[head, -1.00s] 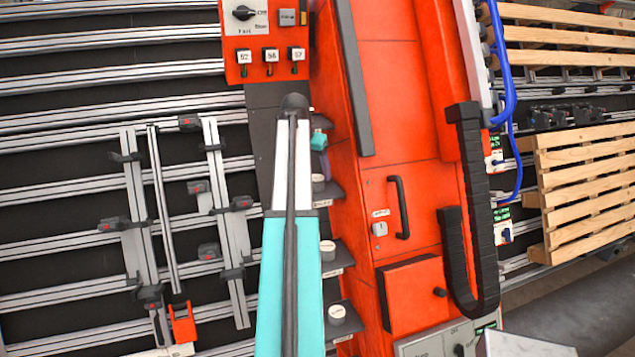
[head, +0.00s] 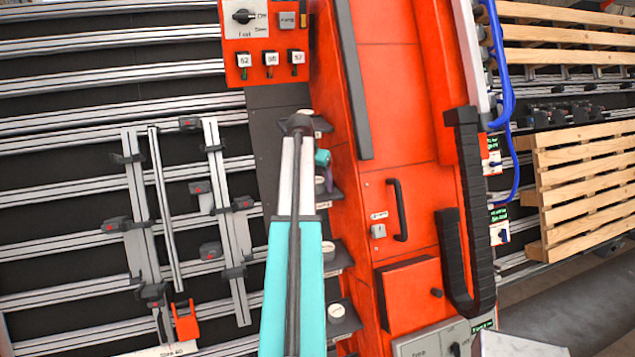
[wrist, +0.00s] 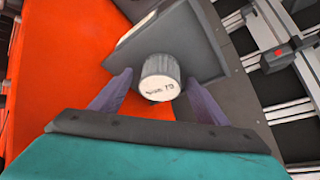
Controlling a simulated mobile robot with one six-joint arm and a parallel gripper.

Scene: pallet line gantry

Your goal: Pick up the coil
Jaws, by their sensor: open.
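The coil (wrist: 160,79) is a short grey cylinder with a pale, labelled end face, reading something like "79". In the wrist view it sits on a dark grey shelf plate (wrist: 195,35) fixed to the orange cabinet. My gripper (wrist: 159,80) is open, its two purple fingers to the left and right of the coil in the picture. A gap shows beside the coil on each side; I cannot tell how deep it lies between them. In the head view my gripper (head: 326,178) shows as teal and purple beside the shelves, partly behind my arm.
Other coils stand on the shelves above (head: 307,114) and below (head: 336,311). The orange cabinet (head: 400,100) with a black handle (head: 398,210) rises close on the right. Slotted aluminium rails (head: 80,180) with clamps fill the left. A wooden pallet (head: 585,190) stands at the far right.

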